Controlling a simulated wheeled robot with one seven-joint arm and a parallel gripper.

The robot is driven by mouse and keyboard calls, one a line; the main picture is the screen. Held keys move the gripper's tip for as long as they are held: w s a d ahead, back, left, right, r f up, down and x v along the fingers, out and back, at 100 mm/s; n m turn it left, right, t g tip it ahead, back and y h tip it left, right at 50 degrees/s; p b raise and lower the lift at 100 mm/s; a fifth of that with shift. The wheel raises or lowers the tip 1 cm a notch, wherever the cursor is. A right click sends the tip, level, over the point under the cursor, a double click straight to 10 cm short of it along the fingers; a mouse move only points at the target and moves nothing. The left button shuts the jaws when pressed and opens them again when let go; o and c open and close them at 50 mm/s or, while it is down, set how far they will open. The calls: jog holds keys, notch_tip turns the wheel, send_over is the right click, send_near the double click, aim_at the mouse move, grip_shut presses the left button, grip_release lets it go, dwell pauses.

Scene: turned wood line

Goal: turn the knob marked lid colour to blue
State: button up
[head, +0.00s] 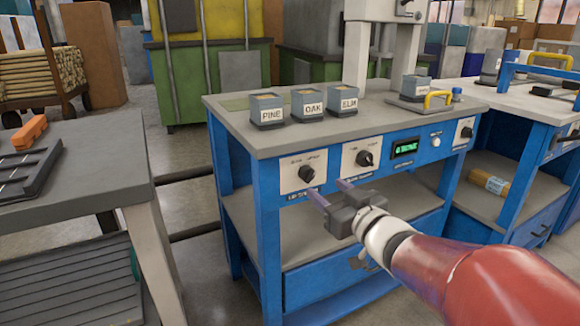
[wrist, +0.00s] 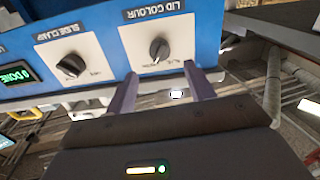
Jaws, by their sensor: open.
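The lid colour knob (head: 306,173) is a black dial on a white plate at the left end of the blue front panel. In the wrist view, which is upside down, the knob (wrist: 159,48) sits under the printed words LID COLOUR, with small position labels too blurred to read surely. My gripper (head: 331,191) is open, with two purple-grey fingers pointing at the panel. In the wrist view the open fingers (wrist: 160,82) reach toward the lid colour plate, and the knob lies ahead between them. They appear apart from the knob, and nothing is held.
A second knob, slide clamp (wrist: 70,66), is beside it, then a green display (head: 404,149) and a white button (head: 436,141). Boxes marked PINE (head: 267,110), OAK (head: 308,102) and a third stand on the bench top.

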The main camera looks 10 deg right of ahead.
aim_at(311, 177)
jog(key=x, duration=0.7)
jog(key=shift+w, duration=0.2)
jog(key=shift+f, duration=0.1)
jog(key=c, duration=1)
